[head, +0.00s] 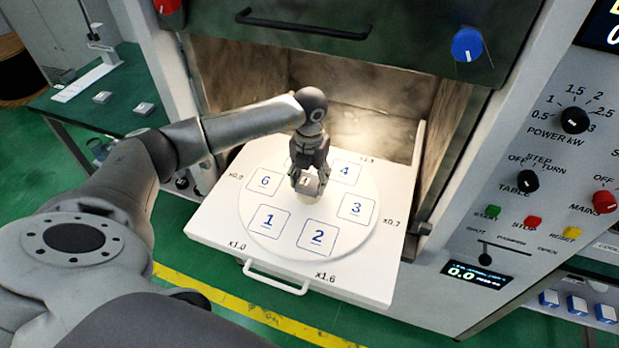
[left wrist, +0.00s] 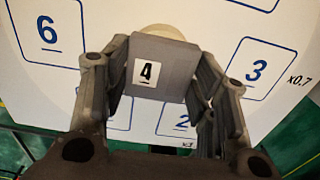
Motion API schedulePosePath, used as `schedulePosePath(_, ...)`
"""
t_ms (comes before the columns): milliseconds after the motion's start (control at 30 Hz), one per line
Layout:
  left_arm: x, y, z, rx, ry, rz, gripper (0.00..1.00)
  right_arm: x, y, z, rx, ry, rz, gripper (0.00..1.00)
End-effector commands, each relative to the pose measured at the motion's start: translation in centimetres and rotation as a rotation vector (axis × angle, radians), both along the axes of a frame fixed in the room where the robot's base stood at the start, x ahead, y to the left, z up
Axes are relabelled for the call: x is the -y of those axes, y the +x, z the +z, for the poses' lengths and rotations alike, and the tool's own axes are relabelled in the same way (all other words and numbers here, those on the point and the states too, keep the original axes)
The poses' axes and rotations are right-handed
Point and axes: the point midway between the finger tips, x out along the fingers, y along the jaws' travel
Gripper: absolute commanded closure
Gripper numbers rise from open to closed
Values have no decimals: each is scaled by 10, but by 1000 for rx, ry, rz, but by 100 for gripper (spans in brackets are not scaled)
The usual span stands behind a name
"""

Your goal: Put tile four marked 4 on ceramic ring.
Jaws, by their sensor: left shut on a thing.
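My left gripper (head: 309,180) is over the middle of the round white plate. In the left wrist view the gripper (left wrist: 158,88) is shut on a grey square tile (left wrist: 172,55) with a black 4 on a white label. A cream round piece, which looks like the ceramic ring (left wrist: 160,30), shows just past the tile's far edge. The tile hides most of it, and I cannot tell whether the two touch. In the head view the cream ring (head: 310,190) shows low between the fingers. My right gripper is not in view.
The round plate (head: 283,248) has numbered squares and lies on a white pulled-out tray (head: 215,225) with a front handle. The open microwave chamber (head: 375,105) is behind. A control panel (head: 545,180) stands right. Small grey tiles (head: 143,108) lie on the green left table (head: 75,112).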

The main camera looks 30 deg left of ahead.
Motion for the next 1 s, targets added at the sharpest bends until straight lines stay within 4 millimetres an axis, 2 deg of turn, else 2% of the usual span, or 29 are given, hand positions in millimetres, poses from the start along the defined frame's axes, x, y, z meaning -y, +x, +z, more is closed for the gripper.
schedulePosePath(200, 0, 0, -4, 0, 0, 0, 75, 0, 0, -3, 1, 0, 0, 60)
schedulePosePath(233, 0, 0, -3, 0, 0, 0, 44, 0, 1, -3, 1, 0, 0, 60)
schedulePosePath(400, 0, 0, -3, 0, 0, 0, 22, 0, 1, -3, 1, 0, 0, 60)
schedulePosePath(667, 0, 0, -3, 0, 0, 0, 22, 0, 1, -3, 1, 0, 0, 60)
schedulePosePath(833, 0, 0, -4, -1, 0, 0, 0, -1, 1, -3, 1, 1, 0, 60)
schedulePosePath(1000, 0, 0, -4, 0, 0, 0, 0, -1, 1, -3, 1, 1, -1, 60)
